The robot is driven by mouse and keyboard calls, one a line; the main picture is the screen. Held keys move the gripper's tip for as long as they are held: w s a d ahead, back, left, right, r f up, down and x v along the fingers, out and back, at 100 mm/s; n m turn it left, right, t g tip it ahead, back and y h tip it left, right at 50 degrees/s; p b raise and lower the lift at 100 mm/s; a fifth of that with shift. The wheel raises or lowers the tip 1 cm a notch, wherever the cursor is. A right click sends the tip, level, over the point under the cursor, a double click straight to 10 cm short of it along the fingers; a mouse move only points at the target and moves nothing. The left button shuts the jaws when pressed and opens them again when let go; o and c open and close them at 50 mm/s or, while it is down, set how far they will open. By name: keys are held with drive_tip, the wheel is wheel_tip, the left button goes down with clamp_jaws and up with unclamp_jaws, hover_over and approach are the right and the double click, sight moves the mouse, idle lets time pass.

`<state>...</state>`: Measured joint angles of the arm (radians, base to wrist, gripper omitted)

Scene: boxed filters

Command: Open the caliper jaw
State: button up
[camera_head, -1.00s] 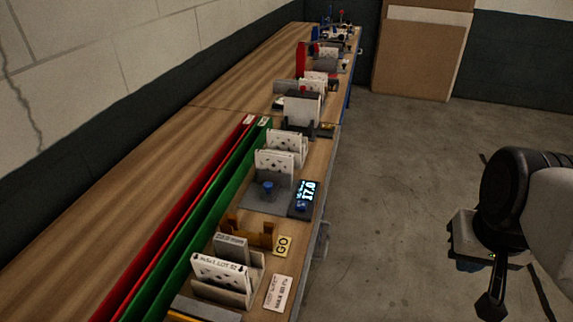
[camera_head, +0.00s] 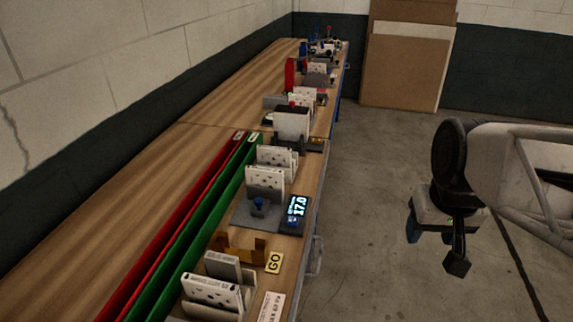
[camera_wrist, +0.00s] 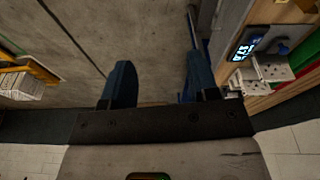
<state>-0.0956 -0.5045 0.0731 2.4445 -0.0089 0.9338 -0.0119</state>
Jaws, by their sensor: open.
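The caliper gauge is a grey plate (camera_head: 247,217) with a blue knob (camera_head: 259,204), next to a dark display (camera_head: 296,213) reading 17.0. It stands mid-bench in the head view; I cannot tell its jaw opening. The display also shows at the upper right of the wrist view (camera_wrist: 245,46). A white perforated boxed filter (camera_head: 264,181) stands just behind the plate. My gripper (camera_head: 441,236) hangs over the floor to the right of the bench, well apart from the caliper. In the wrist view its blue fingers (camera_wrist: 159,75) are spread with nothing between them.
Red (camera_head: 170,230) and green (camera_head: 197,235) long channels run along the bench left of the caliper. A brown bracket with a yellow GO label (camera_head: 274,262) and more white filters (camera_head: 211,291) are nearer. Cardboard (camera_head: 405,65) leans at the back wall. The floor between is clear.

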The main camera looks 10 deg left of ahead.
drive_tip(key=w+a+n, duration=0.2)
drive_tip(key=w+a, duration=0.5)
drive_tip(key=w, duration=0.1)
drive_tip(key=n+g, duration=0.2)
drive_tip(key=n, duration=0.4)
hover_over(259, 200)
wheel_tip(259, 200, down, 11)
drive_tip(key=shift+d+r, duration=0.15)
drive_tip(key=shift+a, duration=0.2)
drive_tip(key=shift+f, duration=4)
drive_tip(key=shift+c, duration=0.5)
clamp_jaws()
